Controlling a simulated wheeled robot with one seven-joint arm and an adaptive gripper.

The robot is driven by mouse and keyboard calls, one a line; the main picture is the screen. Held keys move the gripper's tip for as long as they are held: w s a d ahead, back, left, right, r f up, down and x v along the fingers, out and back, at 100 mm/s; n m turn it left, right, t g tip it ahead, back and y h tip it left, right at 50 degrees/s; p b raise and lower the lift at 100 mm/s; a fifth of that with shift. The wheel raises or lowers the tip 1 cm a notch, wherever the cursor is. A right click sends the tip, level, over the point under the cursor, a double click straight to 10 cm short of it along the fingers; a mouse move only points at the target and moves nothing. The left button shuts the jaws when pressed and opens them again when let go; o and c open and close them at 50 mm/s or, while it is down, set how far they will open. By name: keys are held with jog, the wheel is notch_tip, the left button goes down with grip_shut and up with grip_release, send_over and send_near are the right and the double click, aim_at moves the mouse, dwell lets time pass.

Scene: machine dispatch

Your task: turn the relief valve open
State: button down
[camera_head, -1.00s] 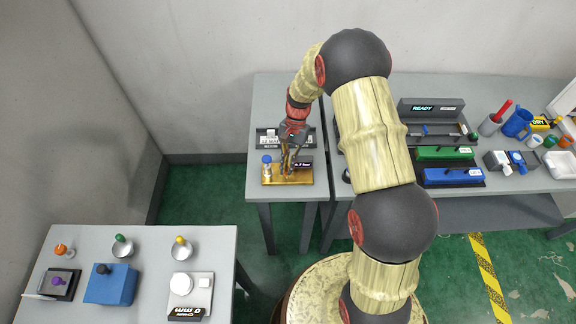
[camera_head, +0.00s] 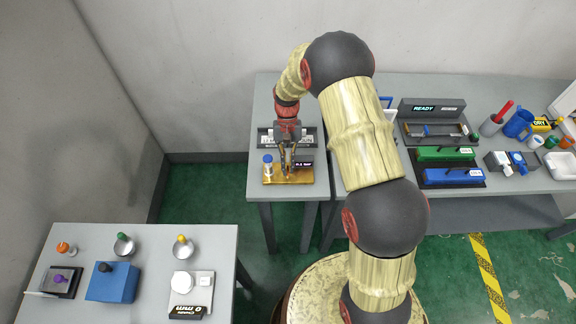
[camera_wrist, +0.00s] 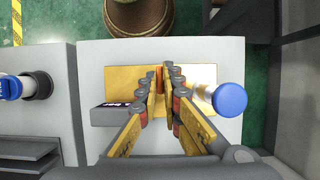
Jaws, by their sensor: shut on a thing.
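The relief valve's gold base plate (camera_head: 306,178) lies on the narrow grey table below my arm. My gripper (camera_head: 288,173) points down over the plate's middle. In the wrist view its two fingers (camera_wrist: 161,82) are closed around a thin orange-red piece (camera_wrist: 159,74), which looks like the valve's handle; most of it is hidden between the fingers. A blue-topped post (camera_head: 267,160) stands on the plate left of the gripper, and its blue cap (camera_wrist: 229,99) shows at right in the wrist view. A small dark display (camera_head: 303,164) sits on the other side; its text is too small to read.
A grey device (camera_head: 268,138) stands behind the plate. On the right table are a green block (camera_head: 446,154), a blue block (camera_head: 452,177) and a unit reading READY (camera_head: 432,108). A separate table (camera_head: 140,250) with several knobbed items stands at lower left.

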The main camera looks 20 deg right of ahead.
jog(key=shift+w, duration=0.1)
jog(key=c, duration=2.3)
grip_release()
jog(key=v, duration=1.2)
